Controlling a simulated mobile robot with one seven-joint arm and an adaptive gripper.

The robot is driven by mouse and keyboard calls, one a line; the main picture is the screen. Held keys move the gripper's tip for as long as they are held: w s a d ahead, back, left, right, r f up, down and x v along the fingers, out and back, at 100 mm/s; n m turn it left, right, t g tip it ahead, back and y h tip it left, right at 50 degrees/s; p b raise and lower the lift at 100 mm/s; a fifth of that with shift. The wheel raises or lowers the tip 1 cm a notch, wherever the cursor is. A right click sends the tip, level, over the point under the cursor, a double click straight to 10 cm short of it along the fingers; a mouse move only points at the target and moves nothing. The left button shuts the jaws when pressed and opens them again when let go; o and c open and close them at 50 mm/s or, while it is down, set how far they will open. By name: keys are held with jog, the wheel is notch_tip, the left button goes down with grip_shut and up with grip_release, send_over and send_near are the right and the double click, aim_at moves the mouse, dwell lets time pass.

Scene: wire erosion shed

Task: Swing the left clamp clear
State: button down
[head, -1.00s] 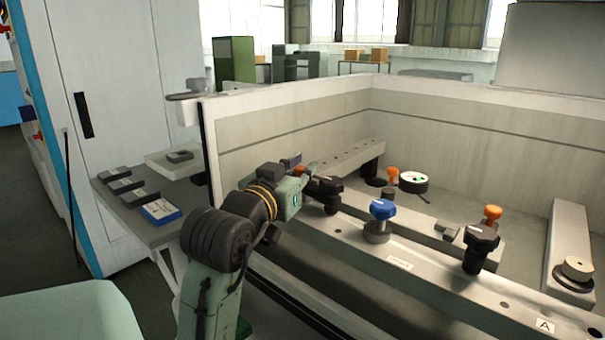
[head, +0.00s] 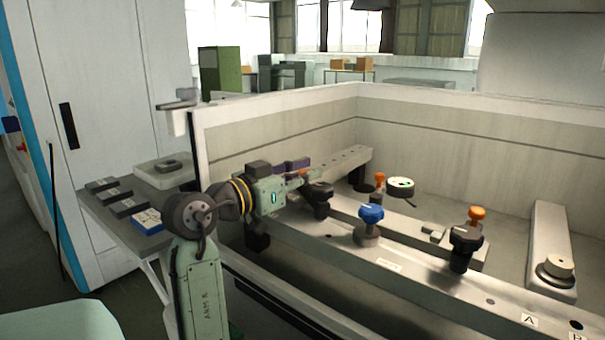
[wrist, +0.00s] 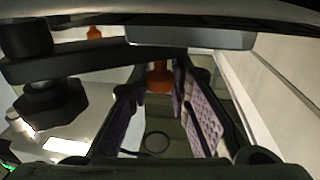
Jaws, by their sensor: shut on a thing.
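The left clamp (head: 320,195) stands on the near rail with a black knob on its post. In the wrist view its black knob (wrist: 50,105) is at left, and a dark bar (wrist: 95,62) runs from there toward the fingers. My gripper (head: 303,173) is just behind and left of the knob. In the wrist view my gripper (wrist: 160,95) has its purple-padded fingers either side of an orange handle (wrist: 160,77) and is shut on it. The lower end of that handle and the exact contact are hard to see.
A blue knob (head: 370,214), a second black-knobbed clamp (head: 466,240) and a round dial (head: 400,188) stand to the right. An orange knob (head: 476,213) is beside that clamp. The tank wall (head: 270,130) rises behind my gripper. A side shelf (head: 120,215) holds small blocks.

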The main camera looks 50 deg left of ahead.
jog(key=c, duration=1.5)
grip_release()
jog(key=s, duration=1.2)
jog(key=shift+d, duration=0.25)
jog(key=shift+c, duration=0.4)
